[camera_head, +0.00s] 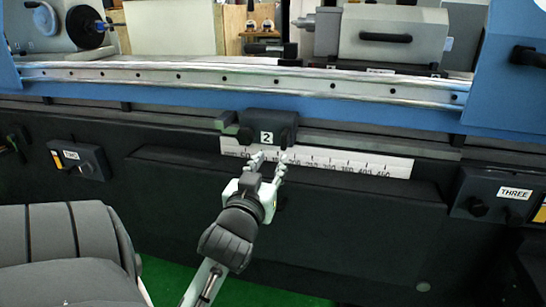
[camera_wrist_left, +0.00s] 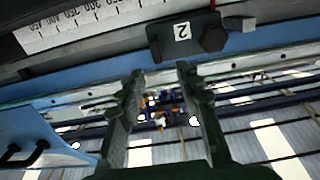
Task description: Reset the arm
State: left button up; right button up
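My left gripper (camera_head: 268,160) is in front of the black front panel of the grinder, just below the small dark block labelled 2 (camera_head: 267,129). Its two fingers are apart with nothing seen between them. In the left wrist view the open fingers (camera_wrist_left: 160,78) point toward the machine, and the block labelled 2 (camera_wrist_left: 184,36) sits beyond their tips. The fingers look apart from the block, though the exact gap is hard to judge. My right gripper is not in either view.
A white ruler scale (camera_head: 330,163) runs along the panel right of the gripper. A box labelled TWO (camera_head: 78,160) is at the left and one labelled THREE (camera_head: 500,195) at the right. A blue machine bed (camera_head: 240,95) spans above. Green floor (camera_head: 180,285) shows below.

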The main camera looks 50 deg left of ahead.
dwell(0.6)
pick_arm(q)
jog(key=w+d+f+m+g+h, duration=0.1)
jog(key=d+f+m+g+h, duration=0.15)
jog(key=f, duration=0.85)
jog(key=w+d+f+m+g+h, duration=0.1)
jog(key=d+f+g+h, duration=0.2)
jog(key=f, duration=0.7)
jog(key=s+d+f+m+g+h, duration=0.1)
jog(key=s+d+f+g, duration=0.1)
jog(key=f, duration=0.5)
jog(key=s+d+f+m+g+h, duration=0.1)
jog(key=s+d+f+m+g, duration=0.1)
jog(key=s+d+f, duration=0.3)
jog(key=s+d+f+m+g+h, duration=0.1)
jog(key=s+d+f, duration=0.3)
jog(key=f, duration=0.5)
jog(key=shift+s+d+f+m+g, duration=0.25)
jog(key=shift+s+m+g, duration=0.3)
jog(key=shift+s, duration=0.7)
jog(key=shift+a, duration=0.15)
